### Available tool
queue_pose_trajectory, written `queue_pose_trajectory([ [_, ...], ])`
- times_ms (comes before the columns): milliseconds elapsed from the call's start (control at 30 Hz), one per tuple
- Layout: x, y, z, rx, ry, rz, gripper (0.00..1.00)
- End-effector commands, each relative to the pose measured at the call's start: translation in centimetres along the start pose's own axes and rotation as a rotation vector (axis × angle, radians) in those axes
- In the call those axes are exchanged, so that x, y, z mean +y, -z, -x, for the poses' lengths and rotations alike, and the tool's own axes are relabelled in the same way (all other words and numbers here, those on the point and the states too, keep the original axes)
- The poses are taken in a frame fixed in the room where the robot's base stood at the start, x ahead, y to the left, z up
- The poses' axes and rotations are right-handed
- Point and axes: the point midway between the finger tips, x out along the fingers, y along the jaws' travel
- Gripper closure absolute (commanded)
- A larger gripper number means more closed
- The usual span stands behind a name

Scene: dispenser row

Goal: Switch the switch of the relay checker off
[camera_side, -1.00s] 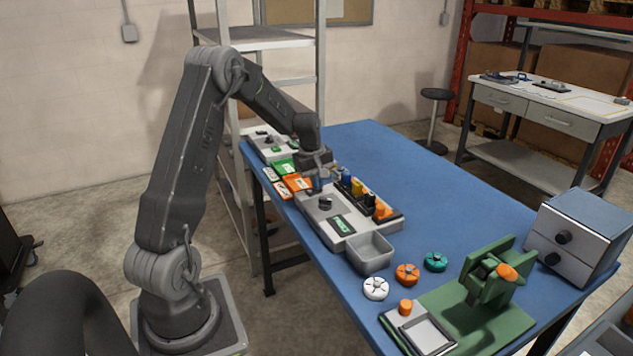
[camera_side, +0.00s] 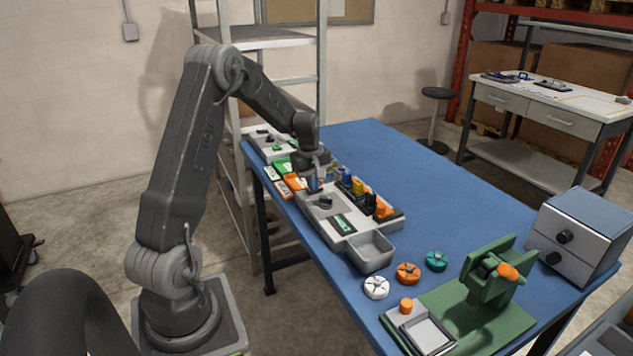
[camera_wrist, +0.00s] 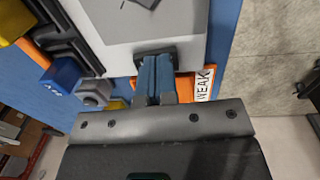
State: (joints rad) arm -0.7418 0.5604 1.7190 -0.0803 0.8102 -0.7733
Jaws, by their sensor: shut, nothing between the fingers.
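The grey bench unit, which I take for the relay checker, lies under my gripper (camera_side: 316,188) in the side view. It has a black knob (camera_side: 325,203) and a green display (camera_side: 342,224) on its top (camera_side: 362,222). My gripper is shut and empty, pointing down at the unit's far end. In the wrist view the blue fingers (camera_wrist: 155,72) are together at the edge of the unit's light grey top (camera_wrist: 150,28). A dark part shows right at the fingertips; I cannot tell whether it is the switch or whether they touch it. The switch's position is hidden.
A black rack with blue, yellow and orange relays (camera_side: 381,212) stands along the unit's right side. An orange tray marked WEAK (camera_wrist: 188,87) lies close to the fingers. A grey bin (camera_side: 371,252) stands at the near end. The blue table (camera_side: 430,190) is clear to the right.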

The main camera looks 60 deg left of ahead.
Motion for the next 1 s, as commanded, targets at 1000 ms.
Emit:
queue_pose_trajectory([
  [1000,-0.7,0.0,12.2,0.005,-0.006,0.001,1.0],
])
